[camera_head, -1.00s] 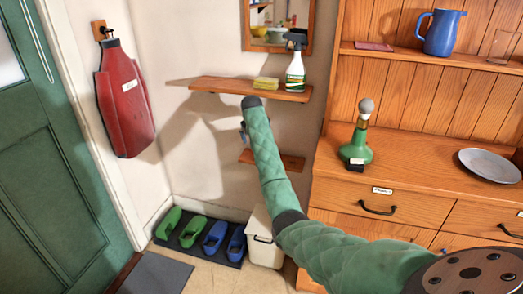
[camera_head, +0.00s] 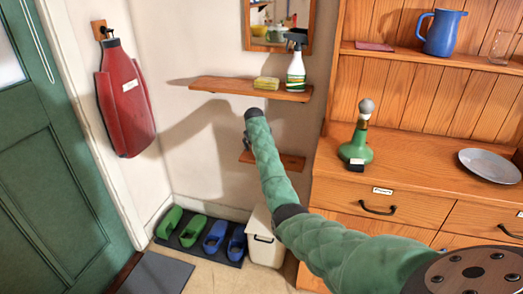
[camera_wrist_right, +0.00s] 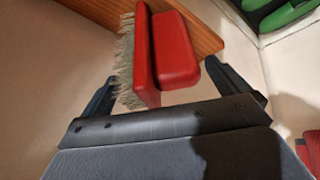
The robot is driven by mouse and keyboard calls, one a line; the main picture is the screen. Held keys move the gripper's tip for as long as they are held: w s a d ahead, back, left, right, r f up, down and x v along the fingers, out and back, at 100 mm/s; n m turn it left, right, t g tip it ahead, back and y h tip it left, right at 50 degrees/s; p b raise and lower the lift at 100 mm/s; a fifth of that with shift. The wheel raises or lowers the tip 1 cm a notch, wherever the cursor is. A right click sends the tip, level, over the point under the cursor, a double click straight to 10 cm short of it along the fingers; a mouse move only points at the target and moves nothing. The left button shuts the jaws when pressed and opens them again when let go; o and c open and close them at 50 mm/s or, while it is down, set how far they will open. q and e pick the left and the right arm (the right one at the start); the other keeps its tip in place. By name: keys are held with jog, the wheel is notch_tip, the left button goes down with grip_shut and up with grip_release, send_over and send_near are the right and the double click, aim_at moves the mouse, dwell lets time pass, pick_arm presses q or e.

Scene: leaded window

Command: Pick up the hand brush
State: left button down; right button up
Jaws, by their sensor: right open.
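The hand brush (camera_wrist_right: 172,52) shows in the right wrist view, with a red body and handle and pale bristles on its left side. It is by the edge of the lower wooden shelf (camera_head: 291,161), which also shows in the wrist view (camera_wrist_right: 205,32). My right gripper (camera_wrist_right: 163,76) is open, one finger on each side of the brush, with the brush between them in the picture. I cannot tell whether they touch. In the head view my right arm hides the brush and most of the gripper. My left gripper is not in view.
Above is an upper shelf (camera_head: 215,84) with a yellow sponge (camera_head: 266,83) and a spray bottle (camera_head: 296,70). A pale bin (camera_head: 265,245) and several slippers (camera_head: 214,237) stand below. A wooden dresser (camera_head: 410,150) is at right, a green door (camera_head: 50,190) at left.

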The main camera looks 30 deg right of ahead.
jog(key=c, duration=1.1)
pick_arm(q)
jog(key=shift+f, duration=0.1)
pick_arm(e)
jog(key=shift+r, duration=0.2)
jog(key=shift+r, duration=0.25)
notch_tip(320, 180, up, 3)
jog(key=shift+f+b, duration=0.1)
jog(key=shift+b, duration=0.2)
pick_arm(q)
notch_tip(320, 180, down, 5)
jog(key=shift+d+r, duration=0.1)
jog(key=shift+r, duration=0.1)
pick_arm(e)
jog(key=s+a, duration=0.8)
jog(key=s, duration=0.1)
jog(key=s+a, duration=0.4)
jog(key=shift+s, duration=0.25)
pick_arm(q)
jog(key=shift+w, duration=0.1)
